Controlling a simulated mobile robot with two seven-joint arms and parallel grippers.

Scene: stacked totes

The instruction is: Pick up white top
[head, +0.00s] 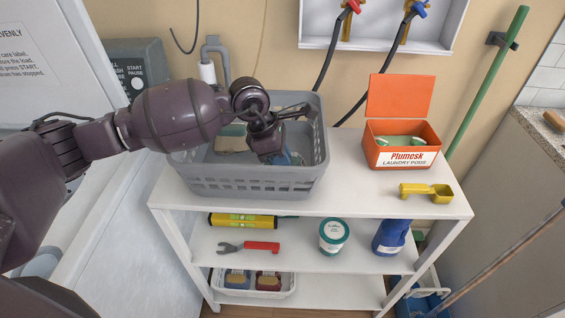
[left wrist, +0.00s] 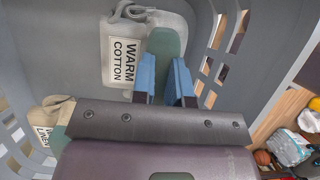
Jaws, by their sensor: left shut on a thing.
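My left gripper (head: 287,157) reaches down into the grey laundry basket (head: 250,187) on the shelf top. In the left wrist view, its blue fingers (left wrist: 164,75) are shut on a dull green piece (left wrist: 166,42), of which only a part shows. An off-white sachet-like thing (left wrist: 160,16) with a "WARM COTTON" label lies against it. A beige one (left wrist: 52,113) with a partly hidden label is at the left. I cannot make out a garment that is clearly a white top. My right gripper is not in view.
An open orange laundry pods box (head: 402,150) and a yellow scoop (head: 427,192) are right of the basket. Red and blue taps hang above.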

